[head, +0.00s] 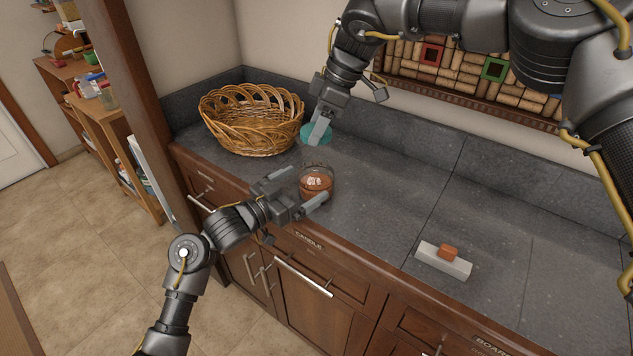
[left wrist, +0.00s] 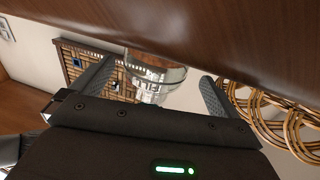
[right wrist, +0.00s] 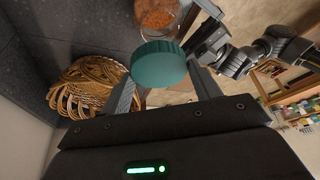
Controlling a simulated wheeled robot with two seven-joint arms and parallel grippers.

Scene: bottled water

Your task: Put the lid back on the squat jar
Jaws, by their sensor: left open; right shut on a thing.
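The squat jar (head: 317,187) is clear glass with reddish-brown contents and stands upright on the grey counter, its top uncovered. My left gripper (head: 309,185) is open, with one finger on each side of the jar; contact cannot be told. The jar also shows between the fingers in the left wrist view (left wrist: 155,72). My right gripper (head: 319,127) is shut on the teal lid (head: 315,134), held behind and above the jar, apart from it. In the right wrist view the round lid (right wrist: 159,64) is between the fingertips, with the jar (right wrist: 157,17) beyond it.
A wicker basket (head: 252,145) stands on the counter close to the left of the lid. A pale block with an orange-brown piece (head: 443,261) lies on the right. The counter (head: 390,190) between jar and block is clear. A wooden post (head: 125,75) rises at the left.

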